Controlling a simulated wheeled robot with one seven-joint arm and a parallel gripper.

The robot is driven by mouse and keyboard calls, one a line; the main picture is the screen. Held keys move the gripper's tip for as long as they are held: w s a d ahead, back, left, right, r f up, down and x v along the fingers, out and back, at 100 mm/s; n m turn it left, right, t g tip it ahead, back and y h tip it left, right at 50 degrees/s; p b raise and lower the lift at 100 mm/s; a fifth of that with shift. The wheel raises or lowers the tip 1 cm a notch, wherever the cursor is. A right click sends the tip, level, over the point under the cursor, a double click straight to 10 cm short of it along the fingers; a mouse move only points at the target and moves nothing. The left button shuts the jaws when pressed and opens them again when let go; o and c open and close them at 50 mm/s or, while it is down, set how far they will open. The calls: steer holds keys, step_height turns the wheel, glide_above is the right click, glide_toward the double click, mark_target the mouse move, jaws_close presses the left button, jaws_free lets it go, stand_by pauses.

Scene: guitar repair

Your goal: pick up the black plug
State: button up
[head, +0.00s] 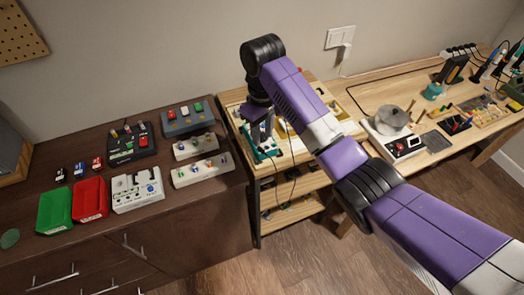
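I cannot single out the black plug with certainty. Several dark plugs (460,50) with cords stand in a row at the back right of the light wooden bench. A small black piece (61,174) lies on the dark cabinet at the left, beside a blue one (80,169) and a red one (97,163); these are too small to identify. My arm reaches across the middle. My gripper (262,135) points down over the middle shelf unit, near a teal-green device (266,155). Its fingers are too small and dark to tell open from shut.
A green bin (54,207) and a red bin (90,199) sit on the dark cabinet (215,195) with several pedal-like boxes. The light bench (385,88) holds a pot-like vessel (391,119) on a white unit, and tools. A white wall outlet (340,37) has a cord.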

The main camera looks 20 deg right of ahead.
mark_target(262, 149)
steer(key=f, duration=0.2)
steer(key=f+p, duration=0.1)
steer(key=shift+s+a+f, duration=0.2)
steer(key=shift+s+f, duration=0.05)
steer(key=shift+s, duration=0.05)
steer(key=shift+f, duration=0.7)
steer(key=shift+c, duration=0.4)
jaws_close()
